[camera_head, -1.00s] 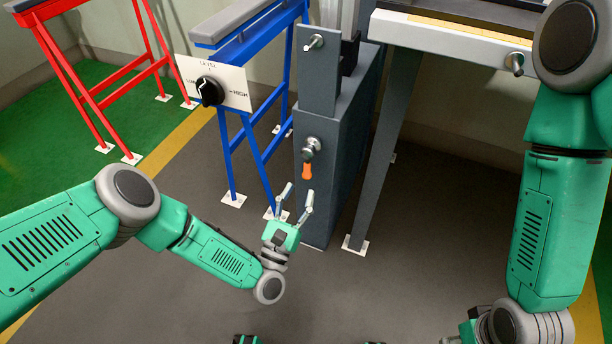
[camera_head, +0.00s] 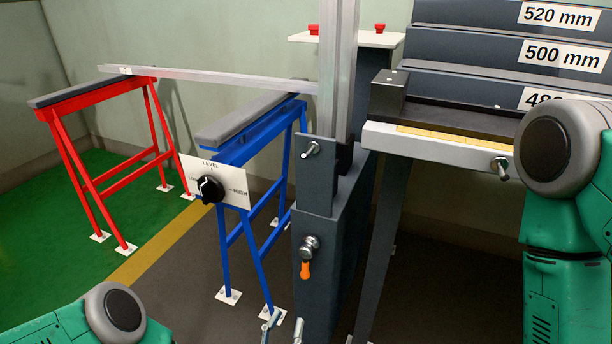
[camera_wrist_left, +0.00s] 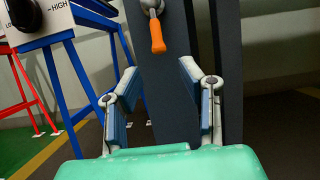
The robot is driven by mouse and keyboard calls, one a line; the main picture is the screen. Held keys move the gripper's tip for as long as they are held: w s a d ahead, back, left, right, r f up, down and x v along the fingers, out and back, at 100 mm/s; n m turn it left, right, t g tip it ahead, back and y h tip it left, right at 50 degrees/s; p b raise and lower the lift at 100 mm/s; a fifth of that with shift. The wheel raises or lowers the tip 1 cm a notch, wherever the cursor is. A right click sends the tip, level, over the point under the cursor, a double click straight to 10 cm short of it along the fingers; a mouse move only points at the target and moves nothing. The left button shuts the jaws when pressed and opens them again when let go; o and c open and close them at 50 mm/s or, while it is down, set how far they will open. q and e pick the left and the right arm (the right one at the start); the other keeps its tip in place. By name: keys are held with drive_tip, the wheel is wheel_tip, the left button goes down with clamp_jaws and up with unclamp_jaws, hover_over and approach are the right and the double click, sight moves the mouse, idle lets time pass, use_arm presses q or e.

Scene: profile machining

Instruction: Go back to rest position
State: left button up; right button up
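My left gripper (camera_wrist_left: 162,105) is open and empty in the left wrist view, its two fingers spread apart. In the head view only the tips of my left gripper (camera_head: 283,326) show at the bottom edge, below the orange-handled lever (camera_head: 305,268) on the grey machine post. The lever (camera_wrist_left: 157,35) also shows in the left wrist view, beyond the fingers and apart from them. My right arm stands at the right of the head view; its gripper is out of frame.
A red stand (camera_head: 97,95) and a blue stand (camera_head: 232,150) carry a long metal profile (camera_head: 215,79). A LEVEL dial (camera_head: 211,189) is in front of the blue stand. A grey machine (camera_head: 325,230) and a white-edged table (camera_head: 440,145) stand to the right. Open floor lies at lower left.

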use_arm(q)
drive_tip(key=s+a+f+m+g, duration=0.1)
drive_tip(key=s+f+m+g, duration=0.5)
drive_tip(key=m, duration=0.5)
drive_tip(key=s+a+f+m+g, duration=0.1)
drive_tip(key=s+m+g, duration=0.2)
drive_tip(key=m+g, duration=0.55)
drive_tip(key=s+a+r+m+g+y, duration=0.2)
drive_tip(key=s+a+m+g+y, duration=0.15)
drive_tip(key=s+a+m, duration=0.55)
drive_tip(key=s+a+r+m+g+y, duration=0.2)
drive_tip(key=s+a+r+m+y, duration=0.3)
drive_tip(key=a, duration=0.6)
wheel_tip(320, 180, up, 16)
drive_tip(key=s+p, duration=0.1)
drive_tip(key=p, duration=1.7)
drive_tip(key=shift+s+f+n+h, duration=0.15)
drive_tip(key=shift+n+h, duration=0.2)
drive_tip(key=shift+h, duration=0.1)
